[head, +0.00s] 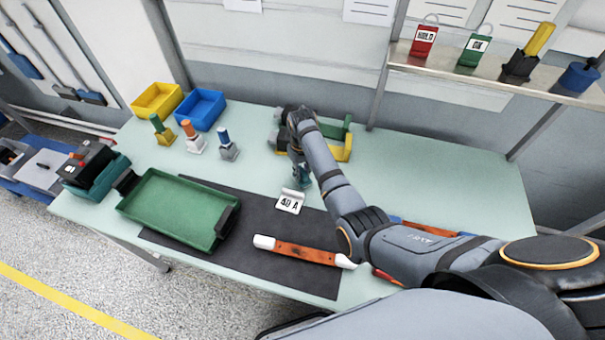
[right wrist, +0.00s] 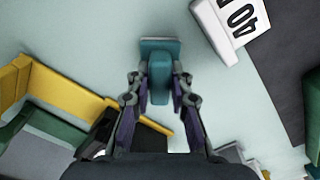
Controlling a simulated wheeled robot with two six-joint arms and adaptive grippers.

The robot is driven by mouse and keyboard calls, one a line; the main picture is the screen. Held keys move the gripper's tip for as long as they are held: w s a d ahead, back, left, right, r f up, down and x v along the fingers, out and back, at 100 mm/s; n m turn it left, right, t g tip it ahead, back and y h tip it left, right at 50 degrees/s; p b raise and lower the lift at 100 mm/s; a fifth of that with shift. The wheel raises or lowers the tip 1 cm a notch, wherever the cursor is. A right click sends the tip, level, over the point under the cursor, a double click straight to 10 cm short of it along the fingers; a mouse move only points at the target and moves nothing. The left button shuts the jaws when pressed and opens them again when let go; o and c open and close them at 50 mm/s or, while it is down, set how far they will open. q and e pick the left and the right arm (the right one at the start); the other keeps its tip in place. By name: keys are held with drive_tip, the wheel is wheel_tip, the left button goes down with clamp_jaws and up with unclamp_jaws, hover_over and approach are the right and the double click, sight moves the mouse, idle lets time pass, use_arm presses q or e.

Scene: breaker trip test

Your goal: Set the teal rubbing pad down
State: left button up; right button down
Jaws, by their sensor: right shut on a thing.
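The teal rubbing pad (right wrist: 160,48) has a flat plate and a block-like grip. My right gripper (right wrist: 160,95) is shut on its grip, one finger on each side, in the right wrist view. In the head view the pad (head: 303,182) shows small below my right gripper (head: 300,168), partly hidden by the arm. It is over the pale green table top, just behind the "40 A" sign (head: 290,201). I cannot tell whether the pad touches the table. My left gripper is not in view.
A dark mat (head: 270,222) holds an orange bar with white ends (head: 305,253). A green tray (head: 165,205) lies left. The table's right rear is clear.

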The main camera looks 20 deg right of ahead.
sight(302, 172)
drive_tip(key=shift+s+r, duration=0.1)
drive_tip(key=c, duration=1.5)
unclamp_jaws()
drive_tip(key=shift+a, duration=0.1)
drive_tip(key=o, duration=0.3)
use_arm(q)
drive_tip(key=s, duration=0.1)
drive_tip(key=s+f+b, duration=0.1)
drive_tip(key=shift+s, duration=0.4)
use_arm(e)
wheel_tip(302, 172, up, 12)
